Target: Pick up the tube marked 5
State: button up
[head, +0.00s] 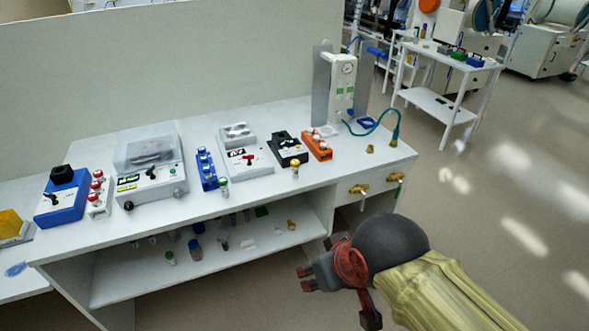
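No number 5 can be read on any tube at this size. A small tube with a green cap (223,187) stands upright near the bench's front edge. Another small tube with an orange-yellow body (295,170) stands to its right, in front of a black and white device. Further small capped items sit in racks and on the lower shelf. My gripper (304,279) is at the lower middle, in front of the bench and apart from these tubes in the picture. Its fingertips are small and dark, and their gap is unclear. I see nothing held in it.
The white bench (330,175) carries a blue rack (206,170), an orange rack (317,146), a white rack with red caps (98,194) and several devices. A gauge unit (342,85) with a teal hose stands at right. Brass valves (359,189) stick out in front. Floor at right is clear.

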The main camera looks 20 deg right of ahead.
aim_at(294, 164)
jog(key=i+j, duration=0.45)
jog(key=i+j+z, duration=0.2)
jog(key=z, duration=0.2)
jog(key=i+j+z, duration=0.2)
jog(key=z, duration=0.2)
jog(key=i+j+z, duration=0.15)
jog(key=j+z, duration=0.25)
jog(key=l+z, duration=0.1)
jog(key=z, duration=0.95)
